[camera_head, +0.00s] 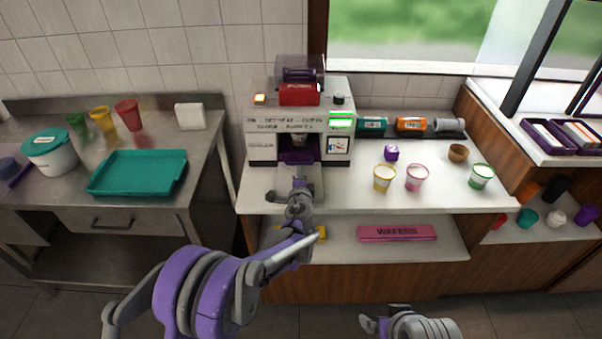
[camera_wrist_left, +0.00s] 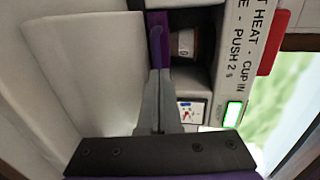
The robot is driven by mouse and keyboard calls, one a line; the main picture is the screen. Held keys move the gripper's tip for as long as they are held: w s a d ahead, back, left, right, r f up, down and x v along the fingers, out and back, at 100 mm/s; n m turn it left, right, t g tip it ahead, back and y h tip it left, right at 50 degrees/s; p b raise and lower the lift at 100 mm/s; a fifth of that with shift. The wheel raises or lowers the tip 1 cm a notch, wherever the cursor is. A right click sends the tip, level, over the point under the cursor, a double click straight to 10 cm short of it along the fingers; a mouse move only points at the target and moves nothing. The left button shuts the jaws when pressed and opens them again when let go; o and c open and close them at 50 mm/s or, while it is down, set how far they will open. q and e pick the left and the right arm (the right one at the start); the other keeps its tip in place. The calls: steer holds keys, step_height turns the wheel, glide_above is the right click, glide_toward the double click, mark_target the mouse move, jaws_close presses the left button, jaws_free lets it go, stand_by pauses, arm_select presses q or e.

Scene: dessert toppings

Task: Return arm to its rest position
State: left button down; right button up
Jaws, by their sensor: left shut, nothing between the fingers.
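My left arm (camera_head: 225,285) reaches from the bottom left of the head view toward the white dessert machine (camera_head: 262,125) on the counter. My left gripper (camera_head: 299,172) is shut and empty at the front of the machine, by its dark bay. In the left wrist view the closed grey fingers (camera_wrist_left: 158,95) point toward the machine's bay, close to its front panel. A small white cup-like part (camera_wrist_left: 184,42) shows inside the bay. Whether the fingers touch the machine cannot be told. A grey part of my right arm (camera_head: 420,325) shows at the bottom; its gripper is not in view.
A pink wafers box (camera_head: 397,232) lies on the shelf below. A teal tray (camera_head: 138,172) sits on the left table.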

arm_select(q)
steer(key=v, duration=0.7)
steer(key=shift+s+d+b, duration=0.1)
steer(key=shift+s+b, duration=0.1)
steer(key=shift+b, duration=0.2)
steer(key=shift+s, duration=0.4)
steer(key=s+a+r+n+g+y, duration=0.1)
steer(key=s+a+n+g+y, duration=0.15)
steer(key=s+a+n, duration=0.4)
steer(key=s+a+r+n+g+y, duration=0.1)
steer(key=s+a+r+n+g, duration=0.2)
steer(key=s+a, duration=0.7)
steer(key=s+f+n+g+h, duration=0.2)
steer(key=s+f+n, duration=0.1)
steer(key=s, duration=0.7)
steer(key=s+f+n+g+h, duration=0.1)
steer(key=s+n, duration=0.4)
steer(key=s, duration=0.6)
step_height(320, 180, down, 3)
steer(key=shift+a+r+g+h, duration=0.15)
steer(key=shift+a+g+h, duration=0.2)
steer(key=shift+g, duration=0.5)
